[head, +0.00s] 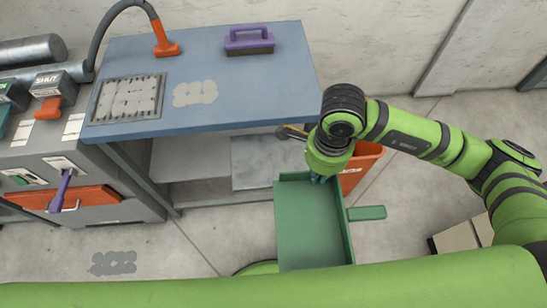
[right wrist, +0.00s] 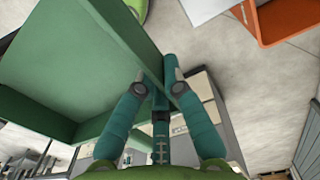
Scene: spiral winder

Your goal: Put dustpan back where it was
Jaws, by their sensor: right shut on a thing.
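The green dustpan (head: 310,228) hangs in front of the blue table, its flat tray facing up toward the head camera and its short handle (head: 367,213) sticking out to the right. My right gripper (head: 320,178) is shut on the dustpan's upper rim wall. The right wrist view shows the teal fingers (right wrist: 160,88) on either side of a thin green wall of the dustpan (right wrist: 75,65). The fingertips are partly hidden by my wrist in the head view. My left gripper is not in view.
The blue table (head: 250,85) carries a purple-handled brush (head: 249,42), a grate (head: 127,99) and an orange hose nozzle (head: 166,48). An orange bin (head: 362,165) stands behind my right wrist. A machine with levers (head: 60,140) is at left.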

